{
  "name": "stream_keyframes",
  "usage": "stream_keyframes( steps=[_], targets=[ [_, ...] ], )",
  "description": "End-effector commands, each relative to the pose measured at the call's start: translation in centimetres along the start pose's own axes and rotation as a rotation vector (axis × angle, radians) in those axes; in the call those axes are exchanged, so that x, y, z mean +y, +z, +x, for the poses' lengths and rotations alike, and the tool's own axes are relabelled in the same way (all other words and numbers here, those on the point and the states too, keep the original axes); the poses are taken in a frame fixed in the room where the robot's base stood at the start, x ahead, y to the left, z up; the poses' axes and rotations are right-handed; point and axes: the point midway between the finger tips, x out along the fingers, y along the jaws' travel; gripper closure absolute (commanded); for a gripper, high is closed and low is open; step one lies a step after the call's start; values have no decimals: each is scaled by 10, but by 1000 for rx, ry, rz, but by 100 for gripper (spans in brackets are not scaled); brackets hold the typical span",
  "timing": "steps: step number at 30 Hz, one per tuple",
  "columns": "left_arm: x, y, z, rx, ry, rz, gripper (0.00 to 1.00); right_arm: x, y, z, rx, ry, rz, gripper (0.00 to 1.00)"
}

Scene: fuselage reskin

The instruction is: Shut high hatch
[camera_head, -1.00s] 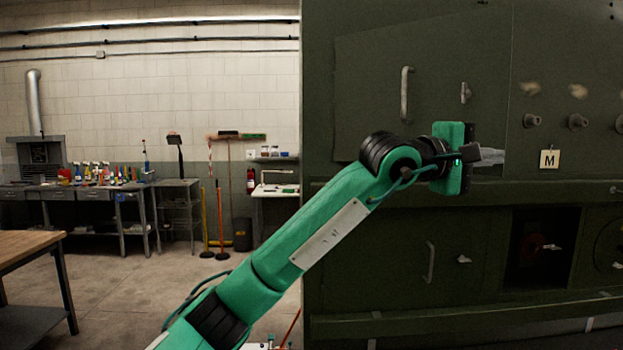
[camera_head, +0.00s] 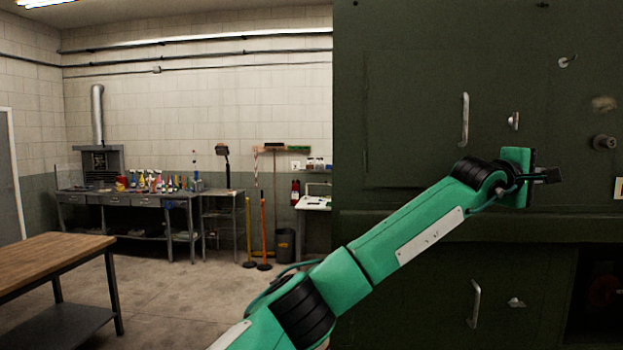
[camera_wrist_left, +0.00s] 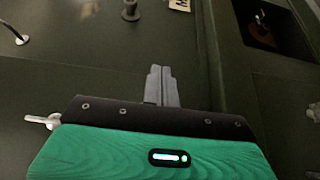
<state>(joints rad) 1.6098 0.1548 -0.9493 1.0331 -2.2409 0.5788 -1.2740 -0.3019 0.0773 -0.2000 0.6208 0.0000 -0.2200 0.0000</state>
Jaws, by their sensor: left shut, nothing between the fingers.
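The high hatch (camera_head: 415,125) is a dark green panel in the upper part of the green fuselage wall. It has a long upright metal handle (camera_head: 465,119) and a small latch (camera_head: 513,121) to the handle's right. It looks about flush, but I cannot tell whether it is fully shut. My left gripper (camera_head: 552,175) is below and right of the latch. In the left wrist view its fingers (camera_wrist_left: 162,86) are together and empty, with dark green surface behind them. I cannot tell whether they touch it. My right gripper is in no view.
A lower panel has its own handle (camera_head: 474,304) and latch (camera_head: 516,302). A round knob (camera_head: 604,142) projects right of the gripper. A dark opening (camera_wrist_left: 262,22) shows in the wrist view. A wooden table (camera_head: 50,262) stands left; floor between is clear.

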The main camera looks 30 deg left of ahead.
Motion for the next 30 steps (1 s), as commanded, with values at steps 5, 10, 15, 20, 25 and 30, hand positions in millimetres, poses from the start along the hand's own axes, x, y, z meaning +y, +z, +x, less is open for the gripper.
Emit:
stream_keyframes(
  steps=[5, 10, 15, 20, 25, 30],
  targets=[
    [2, -17, 12, 0, -1, -2, 100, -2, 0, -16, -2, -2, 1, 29],
    [0, -25, 17, -1, 0, -1, 100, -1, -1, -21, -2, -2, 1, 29],
    [-1, -27, 18, -1, 0, 0, 100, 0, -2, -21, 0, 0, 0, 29],
    [-1, -28, 18, -1, 0, 0, 100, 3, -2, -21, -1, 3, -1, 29],
    [-1, -28, 18, 0, -1, -1, 100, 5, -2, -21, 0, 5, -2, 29],
    [-1, -28, 18, 0, -1, -1, 100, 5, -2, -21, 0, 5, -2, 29]
  ],
)
